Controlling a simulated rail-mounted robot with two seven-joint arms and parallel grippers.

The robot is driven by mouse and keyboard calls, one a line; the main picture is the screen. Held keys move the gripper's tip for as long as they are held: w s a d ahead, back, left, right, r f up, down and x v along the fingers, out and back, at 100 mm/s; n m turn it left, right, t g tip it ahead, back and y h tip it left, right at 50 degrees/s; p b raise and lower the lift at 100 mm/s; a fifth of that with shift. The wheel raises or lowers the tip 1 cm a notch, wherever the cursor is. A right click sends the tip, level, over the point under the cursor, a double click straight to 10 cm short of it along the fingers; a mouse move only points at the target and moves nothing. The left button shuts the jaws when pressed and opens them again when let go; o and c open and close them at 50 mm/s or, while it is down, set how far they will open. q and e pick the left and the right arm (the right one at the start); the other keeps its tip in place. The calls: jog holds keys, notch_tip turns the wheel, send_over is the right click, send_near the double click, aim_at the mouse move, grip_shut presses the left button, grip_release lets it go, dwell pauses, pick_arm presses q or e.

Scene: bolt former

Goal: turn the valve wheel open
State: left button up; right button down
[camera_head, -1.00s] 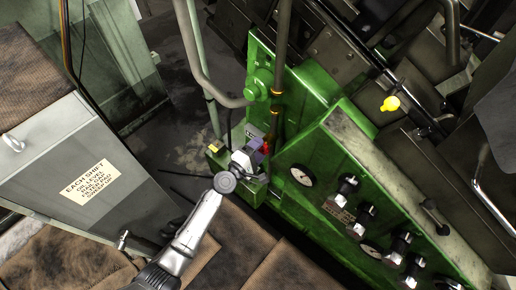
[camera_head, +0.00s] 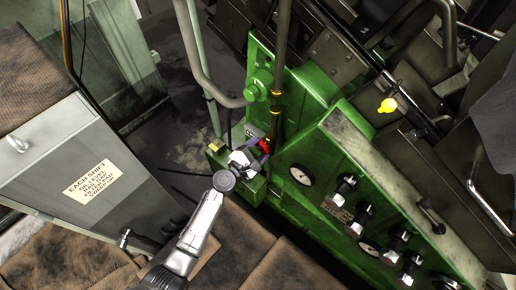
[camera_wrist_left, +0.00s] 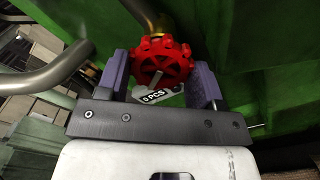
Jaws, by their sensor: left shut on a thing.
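The red valve wheel (camera_wrist_left: 165,62) sits between the two purple-grey fingers of my left gripper (camera_wrist_left: 160,78) in the left wrist view. The fingers are shut on the wheel, one at each side of its rim. In the head view the wheel (camera_head: 264,146) is a small red patch beside the green machine, partly hidden by my left gripper (camera_head: 252,150). A white tag marked "0 PCS" (camera_wrist_left: 158,95) shows just below the wheel in the wrist view. My right gripper is not in view.
The green machine panel (camera_head: 345,185) with a gauge (camera_head: 301,175) and several black knobs lies to the right. Vertical pipes (camera_head: 281,60) rise behind the wheel. A grey cabinet (camera_head: 70,160) with a sign stands at the left. Brown mats cover the floor in front.

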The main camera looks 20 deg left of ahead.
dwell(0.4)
pick_arm(q)
jog(key=o, duration=0.6)
jog(key=shift+o, duration=0.2)
jog(key=shift+s, duration=0.1)
jog(key=b+v, duration=0.1)
jog(key=v, duration=1.2)
jog(key=shift+s, duration=0.3)
jog(key=shift+a, duration=0.1)
